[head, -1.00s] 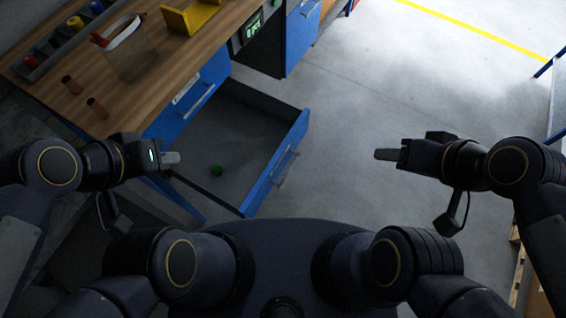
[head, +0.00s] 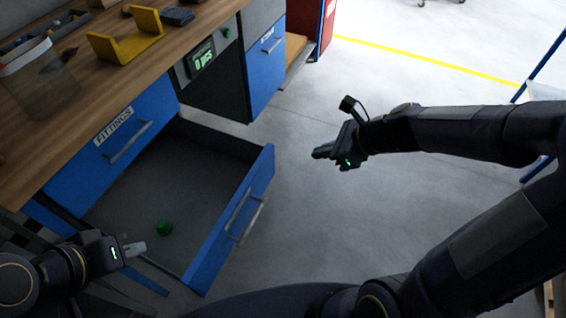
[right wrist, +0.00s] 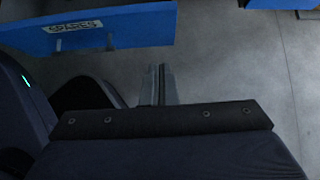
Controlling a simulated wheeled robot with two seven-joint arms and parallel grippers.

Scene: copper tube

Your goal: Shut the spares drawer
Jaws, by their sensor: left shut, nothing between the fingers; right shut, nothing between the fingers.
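The spares drawer is pulled out below a shut drawer labelled FITTINGS (head: 113,126). Its blue front (head: 232,220) carries a metal handle, and its grey inside shows a small green object (head: 164,228). In the right wrist view a labelled blue drawer front (right wrist: 110,30) shows at the top left. My right gripper (head: 318,153) is shut and empty, to the right of the drawer front and apart from it, over the floor. Its fingers (right wrist: 158,85) also show in the wrist view. My left gripper (head: 136,249) is shut and empty at the drawer's near left side.
The wooden bench top (head: 190,50) holds a yellow bracket (head: 125,40), a clear container (head: 35,85) and a dark tray. A green display (head: 202,56) and another blue cabinet door (head: 266,68) are further back. The floor (head: 300,215) right of the drawer is clear.

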